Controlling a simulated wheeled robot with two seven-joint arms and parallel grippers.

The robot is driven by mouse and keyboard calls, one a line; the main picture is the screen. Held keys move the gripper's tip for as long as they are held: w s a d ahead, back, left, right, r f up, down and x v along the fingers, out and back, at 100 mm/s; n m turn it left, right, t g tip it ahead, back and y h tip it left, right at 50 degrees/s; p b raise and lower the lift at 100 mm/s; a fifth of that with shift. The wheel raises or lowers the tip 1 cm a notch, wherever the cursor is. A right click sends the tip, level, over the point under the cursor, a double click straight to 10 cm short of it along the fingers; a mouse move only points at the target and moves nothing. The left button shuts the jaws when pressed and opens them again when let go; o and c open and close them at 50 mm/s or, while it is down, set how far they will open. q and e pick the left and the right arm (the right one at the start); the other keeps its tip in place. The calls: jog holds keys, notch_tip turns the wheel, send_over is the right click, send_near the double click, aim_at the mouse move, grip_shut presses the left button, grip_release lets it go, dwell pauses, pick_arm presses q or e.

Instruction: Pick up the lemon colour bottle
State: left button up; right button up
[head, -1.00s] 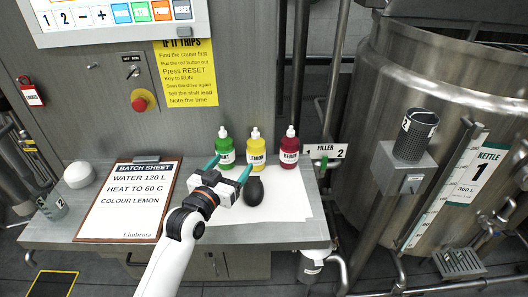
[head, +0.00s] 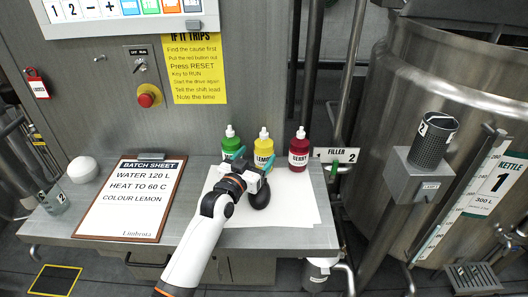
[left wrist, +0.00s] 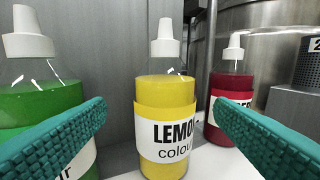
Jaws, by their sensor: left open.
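The yellow lemon colour bottle (head: 263,148) stands upright on the white sheet on the bench, between a green bottle (head: 230,142) and a red bottle (head: 299,152). In the left wrist view the lemon bottle (left wrist: 165,115) is centred beyond the teal fingers, its label facing me. My left gripper (head: 252,160) is open in front of it, and its fingers (left wrist: 160,125) are spread to either side of the bottle in the picture. Nothing is between them near the tips. The left finger overlaps the green bottle (left wrist: 40,105); the right finger partly covers the red bottle (left wrist: 232,95).
A clipboard batch sheet (head: 128,198) and a white dome (head: 83,169) lie to the left. The panel wall is close behind the bottles. A steel kettle (head: 430,80) stands at right.

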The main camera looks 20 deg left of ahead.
aim_at(259, 154)
pick_arm(q)
jog(key=w+p, duration=0.1)
jog(key=w, duration=0.1)
jog(key=w+d+p, duration=0.1)
jog(key=w, duration=0.1)
jog(key=shift+w, duration=0.1)
jog(key=shift+w+d+f, duration=0.1)
jog(key=shift+w+f, duration=0.05)
jog(key=shift+w, duration=0.2)
jog(key=c, duration=1.2)
